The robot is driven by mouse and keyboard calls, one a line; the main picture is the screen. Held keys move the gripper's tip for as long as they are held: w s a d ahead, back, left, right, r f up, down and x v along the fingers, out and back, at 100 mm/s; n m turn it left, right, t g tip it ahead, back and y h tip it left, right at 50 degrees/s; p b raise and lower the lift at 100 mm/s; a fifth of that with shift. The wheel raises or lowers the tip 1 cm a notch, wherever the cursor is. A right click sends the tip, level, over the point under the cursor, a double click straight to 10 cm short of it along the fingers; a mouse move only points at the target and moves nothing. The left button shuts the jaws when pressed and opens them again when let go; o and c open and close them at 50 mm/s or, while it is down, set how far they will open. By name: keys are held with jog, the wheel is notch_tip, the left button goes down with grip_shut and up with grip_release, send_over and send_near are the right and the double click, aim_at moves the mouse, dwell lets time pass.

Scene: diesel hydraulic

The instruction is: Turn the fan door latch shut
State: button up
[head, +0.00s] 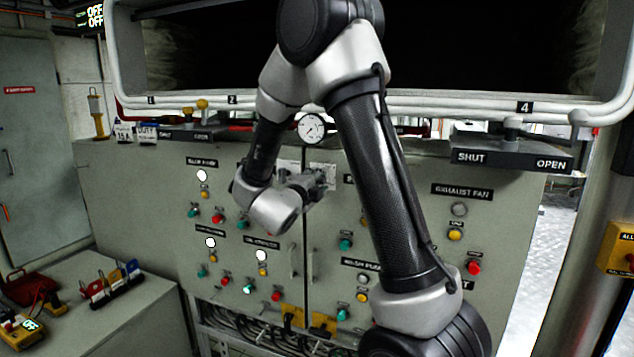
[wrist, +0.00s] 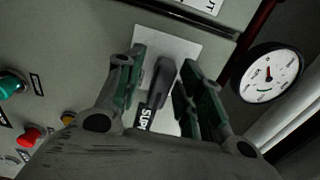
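A dark lever handle (wrist: 161,80) stands on a pale plate (wrist: 190,42) on the grey-green cabinet, between my gripper's fingers. A black label starting "SUP" (wrist: 146,118) is partly hidden below it. My gripper (wrist: 160,82) is open, one finger on each side of the lever; I see gaps, and contact is not clear. In the head view my gripper (head: 322,178) is at the cabinet front, below the round gauge (head: 311,127), and the lever is hidden. A board marked SHUT and OPEN (head: 512,159) lies at right. I cannot tell which handle is the fan door latch.
The gauge also shows close right of my gripper in the wrist view (wrist: 268,73). Buttons and lamps cover the cabinet, including a green button (wrist: 12,84) and a red button (wrist: 29,137). Pale pipes (head: 420,107) run above. A bench (head: 110,315) stands at left.

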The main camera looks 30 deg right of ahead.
grip_shut()
jog(key=shift+n, duration=0.3)
jog(key=n, duration=0.3)
jog(key=shift+n, duration=0.3)
jog(key=n, duration=0.4)
jog(key=shift+n, duration=0.3)
jog(key=n, duration=0.4)
jog(key=shift+n, duration=2.5)
